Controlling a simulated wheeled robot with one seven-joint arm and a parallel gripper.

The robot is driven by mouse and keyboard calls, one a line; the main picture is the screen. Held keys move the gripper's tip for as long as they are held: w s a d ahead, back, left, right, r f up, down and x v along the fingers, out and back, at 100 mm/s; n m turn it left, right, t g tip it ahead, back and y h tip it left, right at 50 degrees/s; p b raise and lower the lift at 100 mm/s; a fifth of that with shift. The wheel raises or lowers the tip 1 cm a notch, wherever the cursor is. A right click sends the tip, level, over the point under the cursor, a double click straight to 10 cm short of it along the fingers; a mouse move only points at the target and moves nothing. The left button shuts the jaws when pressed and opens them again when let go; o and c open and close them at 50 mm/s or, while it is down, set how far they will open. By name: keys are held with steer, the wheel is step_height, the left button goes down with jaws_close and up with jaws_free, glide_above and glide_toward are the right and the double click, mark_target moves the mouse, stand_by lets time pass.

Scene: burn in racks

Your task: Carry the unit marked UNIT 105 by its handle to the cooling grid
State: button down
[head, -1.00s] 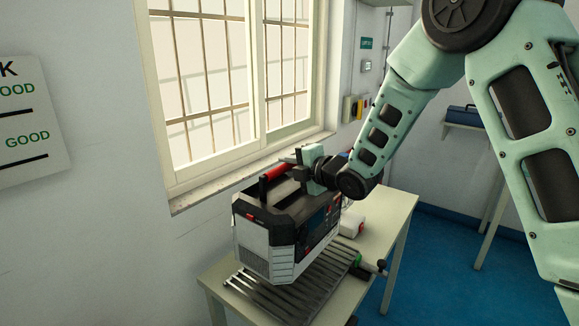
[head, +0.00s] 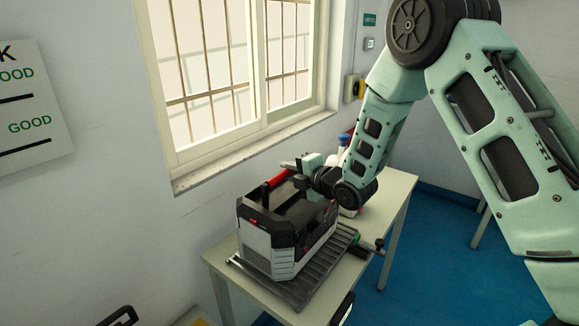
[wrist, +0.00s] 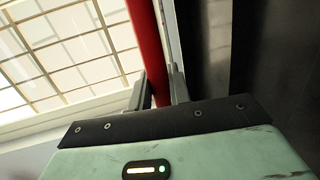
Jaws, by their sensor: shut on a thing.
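The unit (head: 268,248) is a boxy black and grey case with a red handle (head: 273,182) along its top. No UNIT 105 marking can be read. It is at the cooling grid (head: 315,272), a dark slatted rack on the table; its base looks level with the slats, though I cannot tell if its full weight rests there. My gripper (head: 292,168) is at the handle's far end, shut on it. In the wrist view the red handle (wrist: 147,45) runs between the two fingers (wrist: 160,88).
The pale table (head: 398,192) stands under the window sill (head: 250,153), close to the wall. A small knobbed fitting (head: 368,245) sticks out at the grid's right side. A bottle (head: 343,141) stands behind my gripper. Blue floor (head: 425,260) is open on the right.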

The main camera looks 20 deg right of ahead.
steer(key=shift+w+r, duration=0.1)
steer(key=shift+r, duration=0.3)
steer(key=c, duration=1.3)
jaws_free()
steer(key=shift+f, duration=0.35)
steer(key=shift+s, duration=0.2)
steer(key=b+v, duration=0.4)
steer(key=v, duration=0.8)
steer(key=s+a+f+m+g+h, duration=0.1)
steer(key=s+a+m+g+h, duration=0.1)
steer(key=s+a+m+g, duration=0.55)
steer(key=s+a+f+m+g+h, duration=0.2)
steer(key=s+a+m+h, duration=0.15)
steer(key=s, duration=0.65)
steer(key=s+r+m+g+h, duration=0.1)
steer(key=s+m+g, duration=0.3)
steer(key=s, duration=1)
steer(key=shift+s+a+r+m, duration=0.25)
steer(key=shift+a+r+m, duration=0.1)
steer(key=shift+m, duration=0.25)
steer(key=shift+g, duration=0.25)
